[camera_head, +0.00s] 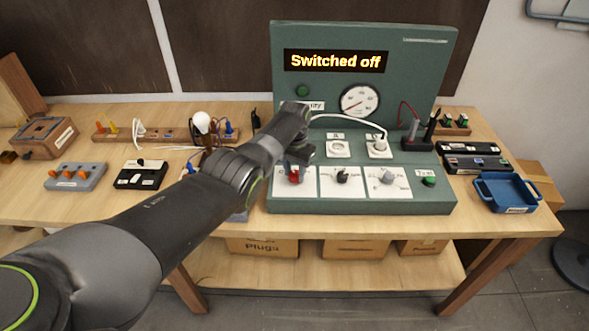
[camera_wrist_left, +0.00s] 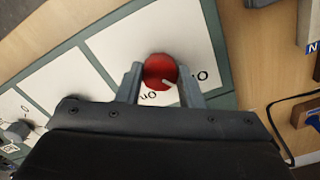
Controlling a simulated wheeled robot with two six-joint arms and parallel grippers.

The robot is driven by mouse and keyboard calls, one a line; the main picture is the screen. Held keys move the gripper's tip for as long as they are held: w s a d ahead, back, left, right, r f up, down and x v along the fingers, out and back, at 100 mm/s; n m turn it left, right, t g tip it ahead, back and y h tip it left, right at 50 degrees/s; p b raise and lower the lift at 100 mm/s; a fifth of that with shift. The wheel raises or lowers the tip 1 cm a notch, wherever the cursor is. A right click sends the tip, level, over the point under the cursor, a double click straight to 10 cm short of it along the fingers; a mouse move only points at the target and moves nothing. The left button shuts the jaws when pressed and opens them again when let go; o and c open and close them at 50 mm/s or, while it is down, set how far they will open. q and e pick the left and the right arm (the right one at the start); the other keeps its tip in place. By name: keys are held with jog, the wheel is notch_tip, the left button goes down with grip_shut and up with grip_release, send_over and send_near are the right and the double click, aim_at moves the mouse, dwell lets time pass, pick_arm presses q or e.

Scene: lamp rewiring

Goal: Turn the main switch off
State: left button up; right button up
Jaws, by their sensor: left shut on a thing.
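The main switch is a red round knob (camera_head: 294,175) on a white plate at the left end of the green test panel (camera_head: 405,205). In the left wrist view the red knob (camera_wrist_left: 160,70) sits between the two fingers and carries a white pointer mark. Lettering beside it reads "On" and part of another label. My left gripper (camera_head: 298,170) is shut on the red knob, reaching in from the left. The display (camera_head: 335,61) reads "Switched off". My right gripper is not in view.
To the right on the panel are a black knob (camera_head: 342,175), a grey knob (camera_head: 388,177) and a green button (camera_head: 429,181). A white cable plugs into a socket (camera_head: 379,147). A blue tray (camera_head: 506,193) stands at right. A white bulb (camera_head: 202,122) stands behind my arm.

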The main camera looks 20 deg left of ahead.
aim_at(295, 174)
pick_arm(q)
jog(key=shift+w+r+n, duration=0.1)
jog(key=shift+r+n, duration=0.05)
jog(key=shift+n, duration=0.95)
jog(key=o, duration=1)
jog(key=shift+c, duration=0.2)
jog(key=shift+r+p, duration=0.35)
jog(key=shift+r, duration=0.15)
notch_tip(295, 174, up, 5)
jog(key=shift+r, duration=0.15)
notch_tip(295, 174, up, 11)
jog(key=b, duration=0.2)
